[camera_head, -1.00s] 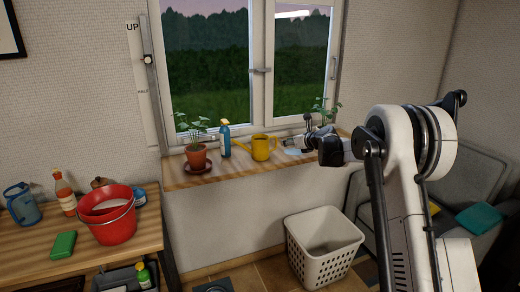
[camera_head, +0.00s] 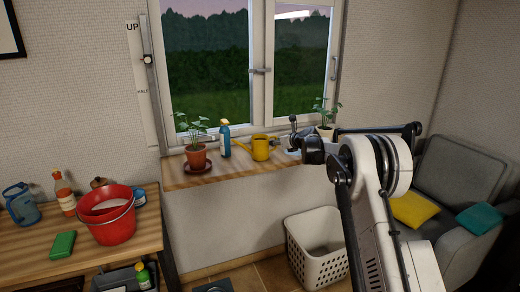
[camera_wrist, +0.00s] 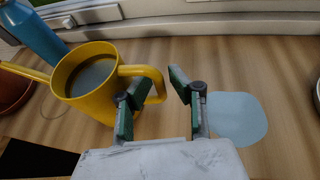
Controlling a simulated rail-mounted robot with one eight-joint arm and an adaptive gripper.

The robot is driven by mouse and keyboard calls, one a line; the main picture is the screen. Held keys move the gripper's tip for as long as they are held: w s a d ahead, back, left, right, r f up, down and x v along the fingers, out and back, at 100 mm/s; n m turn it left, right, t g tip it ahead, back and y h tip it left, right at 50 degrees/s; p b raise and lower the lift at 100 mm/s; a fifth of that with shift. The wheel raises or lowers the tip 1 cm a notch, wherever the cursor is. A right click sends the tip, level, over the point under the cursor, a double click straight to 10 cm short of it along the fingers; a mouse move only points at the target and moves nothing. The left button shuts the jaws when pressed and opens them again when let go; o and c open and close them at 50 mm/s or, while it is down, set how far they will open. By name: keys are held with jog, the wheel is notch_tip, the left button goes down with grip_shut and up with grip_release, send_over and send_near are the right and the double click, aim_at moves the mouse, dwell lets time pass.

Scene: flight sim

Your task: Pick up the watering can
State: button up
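The yellow watering can (camera_head: 261,149) stands upright on the wooden windowsill, its spout pointing left. In the wrist view the can (camera_wrist: 88,88) is close, with dark contents and its handle on the right. My gripper (camera_wrist: 158,88) is open, with green-padded fingers. The handle's outer part shows between the fingertips, and the left finger overlaps the handle loop; I cannot tell whether it is inside the loop or touching. In the head view my gripper (camera_head: 292,136) is just right of the can.
A blue spray bottle (camera_head: 224,140) and a potted plant (camera_head: 196,157) stand left of the can. Another potted plant (camera_head: 326,122) is behind my gripper at the right. A pale blue flat patch (camera_wrist: 237,118) lies on the sill right of the fingers. The window frame borders the sill.

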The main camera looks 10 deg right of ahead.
jog(key=shift+c, duration=0.4)
grip_shut()
jog(key=shift+r, duration=0.1)
